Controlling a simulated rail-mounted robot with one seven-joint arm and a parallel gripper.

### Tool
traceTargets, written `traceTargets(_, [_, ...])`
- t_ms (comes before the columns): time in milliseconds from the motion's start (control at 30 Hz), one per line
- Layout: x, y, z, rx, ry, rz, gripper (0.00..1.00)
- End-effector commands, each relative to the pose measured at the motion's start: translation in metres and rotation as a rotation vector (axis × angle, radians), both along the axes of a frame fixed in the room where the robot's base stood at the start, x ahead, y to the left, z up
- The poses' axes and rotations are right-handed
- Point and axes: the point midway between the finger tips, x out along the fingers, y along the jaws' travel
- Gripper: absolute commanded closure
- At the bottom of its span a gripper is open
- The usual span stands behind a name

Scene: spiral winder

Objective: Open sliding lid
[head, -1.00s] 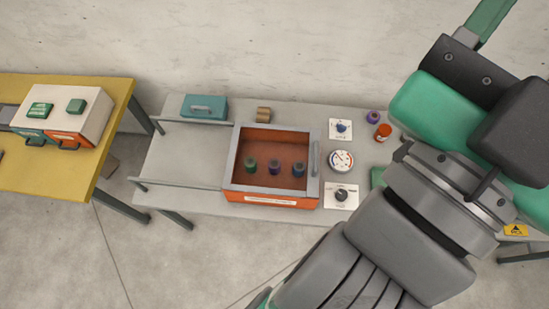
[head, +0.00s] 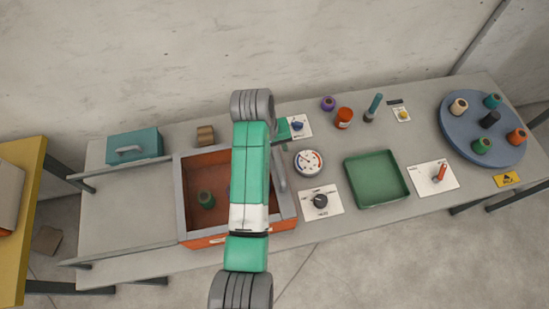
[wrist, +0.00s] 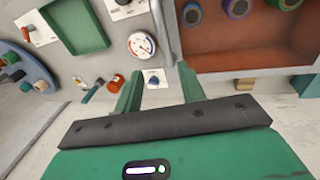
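The orange box (head: 205,241) on the grey bench has a grey-framed sliding lid (head: 184,205) over it, and spools show through its clear middle. The lid's grey bar handle (head: 281,172) is on its right side. In the wrist view, the handle (wrist: 162,28) runs up from between the fingertips. My gripper (wrist: 160,68) is open, with two green fingers either side of the handle's near end; contact cannot be told. In the head view, my arm covers much of the box and most of my gripper.
Two rails (head: 120,253) extend left from the box, with clear bench between them. A teal block (head: 133,146) stands behind the rear rail. Right of the box are a gauge (head: 308,162), a knob panel (head: 321,202), a green tray (head: 376,180) and a blue turntable (head: 455,134) with spools.

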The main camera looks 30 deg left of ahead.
Motion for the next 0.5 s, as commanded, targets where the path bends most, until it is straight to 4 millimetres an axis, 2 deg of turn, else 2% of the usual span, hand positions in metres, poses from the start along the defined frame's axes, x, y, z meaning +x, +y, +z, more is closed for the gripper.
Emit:
traceTargets(33, [-0.006,0.000,-0.014,-0.021,0.039,0.007,0.60])
traceTargets(267, [-0.011,-0.002,-0.024,-0.037,0.069,0.011,0.60])
traceTargets(500, [-0.005,-0.009,-0.069,-0.036,0.066,0.011,0.60])
